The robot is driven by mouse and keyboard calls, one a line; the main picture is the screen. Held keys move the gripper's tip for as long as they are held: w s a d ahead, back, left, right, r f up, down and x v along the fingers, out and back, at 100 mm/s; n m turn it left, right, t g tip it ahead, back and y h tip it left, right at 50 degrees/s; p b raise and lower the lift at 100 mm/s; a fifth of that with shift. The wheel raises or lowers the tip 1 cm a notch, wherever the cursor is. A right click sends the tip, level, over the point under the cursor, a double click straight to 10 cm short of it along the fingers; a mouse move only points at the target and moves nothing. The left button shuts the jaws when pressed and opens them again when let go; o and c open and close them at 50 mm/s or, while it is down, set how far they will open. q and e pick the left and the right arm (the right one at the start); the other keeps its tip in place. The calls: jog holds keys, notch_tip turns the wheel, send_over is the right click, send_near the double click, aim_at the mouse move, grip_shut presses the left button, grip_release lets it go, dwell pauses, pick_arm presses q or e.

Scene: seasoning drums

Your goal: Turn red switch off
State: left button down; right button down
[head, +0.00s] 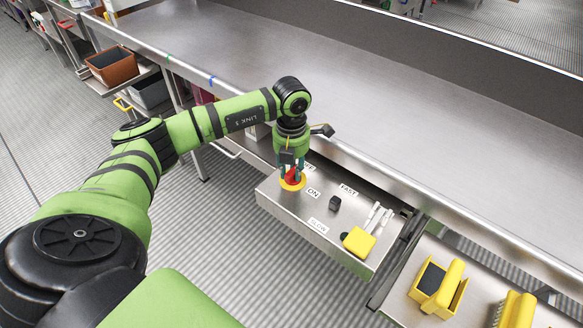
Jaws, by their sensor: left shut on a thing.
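The red switch (292,176) sits on a yellow round base (291,185) at the left end of a metal control box (320,222). My left gripper (291,172) points down over it and is shut on the red switch. Its fingers hide part of the switch. A label reading "ON" (313,193) lies just right of the switch, and another label behind it is partly covered by the gripper. My right gripper is not in view.
A long steel table (400,110) runs behind. Yellow holders (438,288) stand at lower right. A brown bin (112,66) is at upper left.

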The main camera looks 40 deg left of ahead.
aim_at(291, 169)
pick_arm(q)
jog(key=shift+n, duration=0.3)
jog(key=c, duration=1)
grip_release()
jog(key=shift+r, duration=0.1)
notch_tip(291, 169, up, 12)
jog(key=shift+f, duration=0.1)
